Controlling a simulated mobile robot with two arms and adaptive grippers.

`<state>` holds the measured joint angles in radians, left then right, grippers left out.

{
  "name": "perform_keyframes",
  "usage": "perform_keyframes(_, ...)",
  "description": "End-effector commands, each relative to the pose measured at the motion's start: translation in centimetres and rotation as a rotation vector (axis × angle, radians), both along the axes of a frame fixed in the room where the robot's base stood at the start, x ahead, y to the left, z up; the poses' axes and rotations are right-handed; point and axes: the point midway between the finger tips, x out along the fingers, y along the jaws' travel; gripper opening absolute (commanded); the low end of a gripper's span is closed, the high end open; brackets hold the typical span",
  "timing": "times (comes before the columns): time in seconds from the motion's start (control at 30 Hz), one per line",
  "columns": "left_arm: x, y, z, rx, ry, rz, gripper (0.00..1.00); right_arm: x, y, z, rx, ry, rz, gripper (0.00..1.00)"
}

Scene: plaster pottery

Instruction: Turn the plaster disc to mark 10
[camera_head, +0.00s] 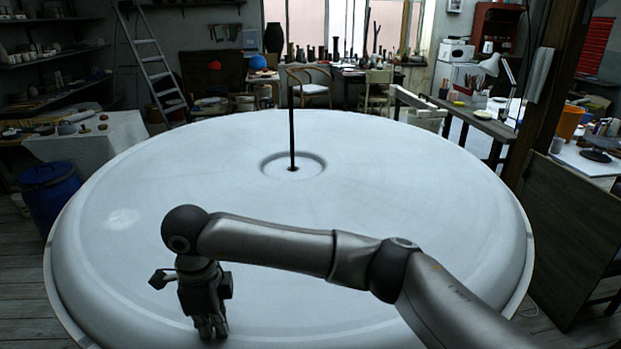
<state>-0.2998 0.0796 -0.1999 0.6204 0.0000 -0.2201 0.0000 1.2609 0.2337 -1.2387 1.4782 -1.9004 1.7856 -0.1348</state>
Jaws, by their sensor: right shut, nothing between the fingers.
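The plaster disc (400,190) is large, round and white, and fills the middle of the head view. A thin dark rod (291,125) stands upright in the small recess at its centre. No numbered marks can be read on it. My right arm reaches in from the lower right across the disc. My right gripper (211,328) points down over the disc's near left part, shut and empty. I cannot tell whether its fingertips touch the surface. My left gripper is not in view.
A blue barrel (52,196) and a cloth-covered table (90,140) stand left of the disc. A ladder (152,62) leans behind. A wooden panel (570,225) stands close on the right. Chairs and a table of vases are at the back.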

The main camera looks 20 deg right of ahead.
Motion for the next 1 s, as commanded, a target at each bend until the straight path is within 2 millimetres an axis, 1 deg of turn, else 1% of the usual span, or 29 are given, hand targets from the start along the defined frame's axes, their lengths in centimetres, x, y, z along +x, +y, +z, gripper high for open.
perform_keyframes(0.03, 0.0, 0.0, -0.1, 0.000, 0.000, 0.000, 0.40, -0.1, -0.3, -0.5, -0.010, 0.008, -0.003, 0.00)
perform_keyframes(0.6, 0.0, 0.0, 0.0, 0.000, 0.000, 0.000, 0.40, 0.0, -0.4, -0.3, -0.011, 0.003, -0.006, 0.00)
perform_keyframes(0.77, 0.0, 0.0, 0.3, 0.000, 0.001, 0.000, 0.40, 0.1, -0.3, 0.5, -0.008, 0.001, -0.005, 0.00)
perform_keyframes(1.0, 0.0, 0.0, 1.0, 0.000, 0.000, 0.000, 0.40, 0.1, -0.2, 2.1, -0.005, -0.001, -0.004, 0.00)
